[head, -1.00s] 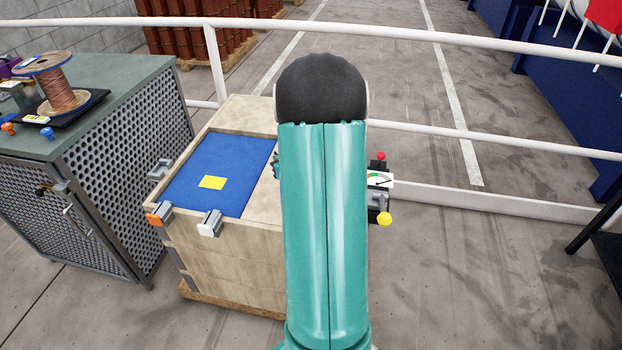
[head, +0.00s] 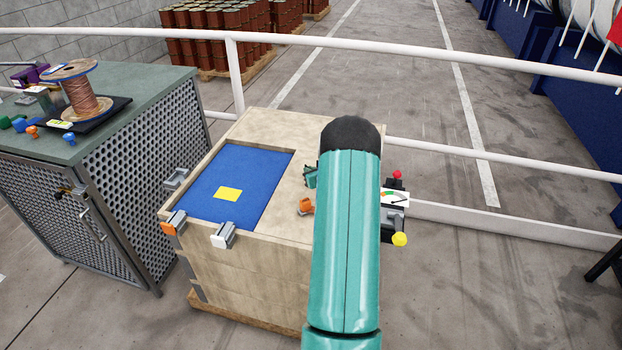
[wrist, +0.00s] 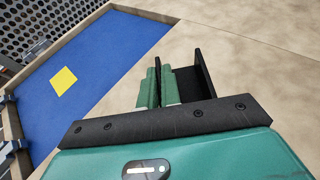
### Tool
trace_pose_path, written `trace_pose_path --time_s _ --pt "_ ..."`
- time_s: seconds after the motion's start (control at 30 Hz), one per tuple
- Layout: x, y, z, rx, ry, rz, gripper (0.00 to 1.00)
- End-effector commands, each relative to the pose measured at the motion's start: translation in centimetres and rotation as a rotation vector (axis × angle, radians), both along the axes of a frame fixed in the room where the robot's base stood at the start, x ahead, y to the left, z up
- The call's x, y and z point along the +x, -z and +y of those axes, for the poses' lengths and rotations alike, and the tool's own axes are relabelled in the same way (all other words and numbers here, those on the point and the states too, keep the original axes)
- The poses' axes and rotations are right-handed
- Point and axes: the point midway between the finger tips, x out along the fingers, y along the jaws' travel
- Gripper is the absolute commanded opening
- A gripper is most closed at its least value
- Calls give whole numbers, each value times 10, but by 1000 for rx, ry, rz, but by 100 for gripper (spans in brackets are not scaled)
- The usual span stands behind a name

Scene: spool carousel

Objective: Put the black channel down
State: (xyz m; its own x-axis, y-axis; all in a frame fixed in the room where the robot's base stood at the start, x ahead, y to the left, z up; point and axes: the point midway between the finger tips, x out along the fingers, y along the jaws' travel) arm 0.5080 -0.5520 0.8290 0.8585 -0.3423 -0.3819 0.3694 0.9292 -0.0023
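The black channel (wrist: 205,74) shows in the wrist view, upright at my fingertips. My gripper (wrist: 166,86) has its two green fingers close together, with a thin dark wall of the channel seemingly between them and the other wall standing to the right. Behind them is the bare wooden top of the crate (wrist: 245,55); I cannot tell if the channel touches it. In the head view my gripper (head: 311,177) is a small teal patch beside my arm, over the right part of the crate top, and the channel is hidden.
A blue mat (head: 240,175) with a yellow square (head: 228,194) lies left on the crate. Clamps (head: 224,236) line its edge. A small orange item (head: 306,206) shows beside my arm. A gauge device (head: 394,205) is at right. A bench with a copper spool (head: 83,95) stands left.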

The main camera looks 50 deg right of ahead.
Motion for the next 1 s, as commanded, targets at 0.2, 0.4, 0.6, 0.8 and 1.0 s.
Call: trace_pose_path --time_s 0.2,0.4,0.6,0.8,1.0 --pt "0 31 -3 3 1 3 0" --pt "0 34 -3 1 1 1 0" --pt "0 37 -3 1 1 1 0" --pt "0 37 -3 1 1 1 27" --pt "0 37 -3 1 1 1 27"
